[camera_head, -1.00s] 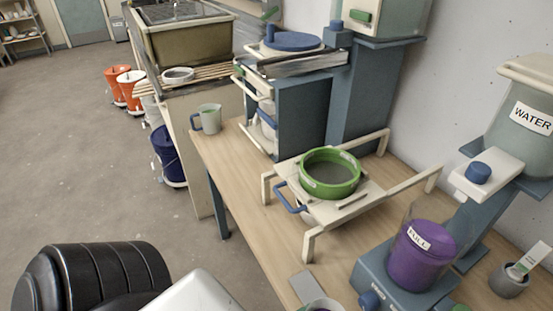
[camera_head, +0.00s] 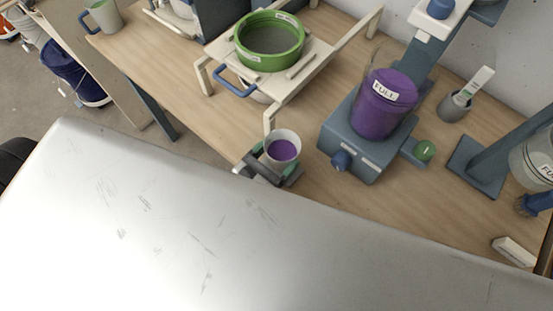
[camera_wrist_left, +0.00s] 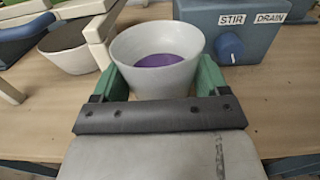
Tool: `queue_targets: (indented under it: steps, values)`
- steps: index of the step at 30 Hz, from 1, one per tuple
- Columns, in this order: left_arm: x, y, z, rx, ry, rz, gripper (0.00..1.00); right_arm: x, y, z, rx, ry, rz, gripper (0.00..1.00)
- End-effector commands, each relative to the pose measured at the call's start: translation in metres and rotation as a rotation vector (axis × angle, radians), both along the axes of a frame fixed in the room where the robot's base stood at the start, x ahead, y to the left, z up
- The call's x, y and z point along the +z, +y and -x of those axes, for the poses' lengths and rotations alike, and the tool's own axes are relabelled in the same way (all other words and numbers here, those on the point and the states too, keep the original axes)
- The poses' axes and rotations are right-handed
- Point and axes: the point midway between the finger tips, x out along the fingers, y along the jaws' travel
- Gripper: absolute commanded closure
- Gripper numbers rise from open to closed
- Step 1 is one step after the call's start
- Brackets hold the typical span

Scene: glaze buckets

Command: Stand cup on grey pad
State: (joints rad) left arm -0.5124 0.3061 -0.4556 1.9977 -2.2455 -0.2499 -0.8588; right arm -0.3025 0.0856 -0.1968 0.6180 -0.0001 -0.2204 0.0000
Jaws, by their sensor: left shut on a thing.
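A pale grey-white cup (camera_head: 283,148) with purple liquid in it is upright at the table's front edge. It also shows in the left wrist view (camera_wrist_left: 157,58). My left gripper (camera_head: 277,163) is shut on the cup, with its green-padded fingers (camera_wrist_left: 160,80) on either side of the wall. The cup's base is hidden by the gripper, so I cannot tell whether it touches the table. A small pale grey strip (camera_head: 243,168) shows just left of the gripper; I cannot tell whether it is the grey pad. My right gripper is out of view.
A blue stirrer unit (camera_head: 345,150) with a purple bucket (camera_head: 382,103) stands right of the cup. A cream stand (camera_head: 318,50) with a green sieve (camera_head: 269,40) is behind it. A blue-handled jug (camera_head: 102,15) is far left. Bare wood (camera_head: 230,125) shows left of the cup.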

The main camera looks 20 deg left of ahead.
Motion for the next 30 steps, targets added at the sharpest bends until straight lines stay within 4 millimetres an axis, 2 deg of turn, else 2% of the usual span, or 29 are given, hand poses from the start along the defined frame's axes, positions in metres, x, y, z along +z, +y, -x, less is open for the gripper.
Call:
queue_targets:
  steps: [3, 6, 17, 18, 22, 23, 30]
  values:
    - [-0.019, 0.0, -0.001, 0.0, -0.001, -0.004, 0.56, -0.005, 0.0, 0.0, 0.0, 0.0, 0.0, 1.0]
    - [-0.025, 0.0, 0.0, 0.0, -0.002, -0.002, 0.56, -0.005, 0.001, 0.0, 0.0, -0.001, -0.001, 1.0]
    - [-0.029, 0.0, 0.0, 0.0, -0.002, 0.0, 0.56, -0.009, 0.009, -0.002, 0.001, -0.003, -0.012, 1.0]
    - [-0.029, 0.0, 0.0, 0.0, 0.0, -0.001, 0.22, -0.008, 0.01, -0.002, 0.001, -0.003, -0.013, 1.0]
    - [-0.028, 0.0, 0.0, 0.0, 0.0, -0.001, 0.02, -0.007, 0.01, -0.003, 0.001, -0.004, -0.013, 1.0]
    - [-0.028, 0.0, 0.0, 0.0, 0.0, -0.001, 0.0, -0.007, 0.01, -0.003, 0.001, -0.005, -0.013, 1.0]
    - [-0.026, 0.0, 0.0, 0.0, 0.0, -0.001, 0.0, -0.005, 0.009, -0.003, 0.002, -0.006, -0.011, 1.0]
